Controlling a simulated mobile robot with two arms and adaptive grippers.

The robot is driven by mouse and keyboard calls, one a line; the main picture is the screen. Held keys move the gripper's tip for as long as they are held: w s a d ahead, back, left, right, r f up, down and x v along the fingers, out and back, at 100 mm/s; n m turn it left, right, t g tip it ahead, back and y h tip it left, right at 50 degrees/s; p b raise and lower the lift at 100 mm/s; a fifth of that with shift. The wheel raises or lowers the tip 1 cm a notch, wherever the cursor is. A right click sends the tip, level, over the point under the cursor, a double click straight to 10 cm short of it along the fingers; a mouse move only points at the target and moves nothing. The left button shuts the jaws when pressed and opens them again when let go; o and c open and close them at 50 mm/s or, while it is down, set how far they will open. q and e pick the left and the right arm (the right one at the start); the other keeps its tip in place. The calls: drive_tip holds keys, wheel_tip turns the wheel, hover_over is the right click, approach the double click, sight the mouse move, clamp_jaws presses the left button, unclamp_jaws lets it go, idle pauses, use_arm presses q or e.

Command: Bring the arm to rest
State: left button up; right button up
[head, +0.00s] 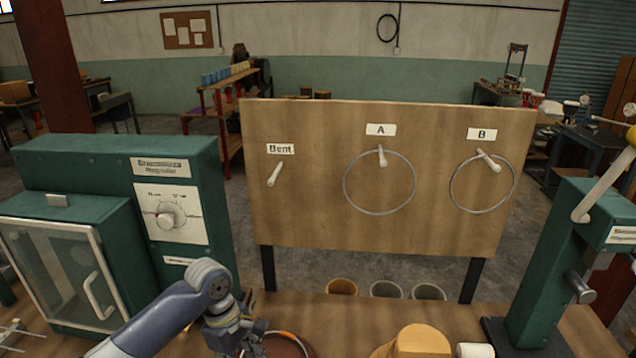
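My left arm comes in from the lower left, and its gripper (243,341) hangs low at the bottom edge of the head view. The fingers are small, dark and partly cut off, so I cannot tell whether they are open or shut. A dark reddish round object (290,347) with a pale rim lies right beside the gripper. I cannot tell whether they touch. My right gripper is not in view.
A green cabinet (120,165) with a glass door stands at left. A board (330,215) with two hanging rings, A (345,195) and B (453,198), stands behind the bench. A green lever machine (545,270) stands at right. A yellowish object (415,343) sits at bottom centre.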

use_arm(q)
drive_tip(key=s+d+f+m+t+h, duration=0.1)
drive_tip(key=s+d+f+m, duration=0.25)
drive_tip(key=s+m, duration=0.2)
drive_tip(key=s+d+f+m+t, duration=0.1)
drive_tip(key=s+d+f+m, duration=0.25)
drive_tip(key=s, duration=0.25)
drive_tip(key=s+a+r+m+t+y, duration=0.25)
drive_tip(key=s+a+m, duration=0.55)
drive_tip(key=s, duration=0.5)
wheel_tip(320, 180, down, 32)
drive_tip(key=s+a+g+b, duration=0.1)
drive_tip(key=g+b, duration=0.1)
drive_tip(key=b, duration=0.3)
drive_tip(key=s+a+f+b, duration=0.3)
drive_tip(key=s+f, duration=1.4)
drive_tip(key=f, duration=0.2)
drive_tip(key=shift+g, duration=0.45)
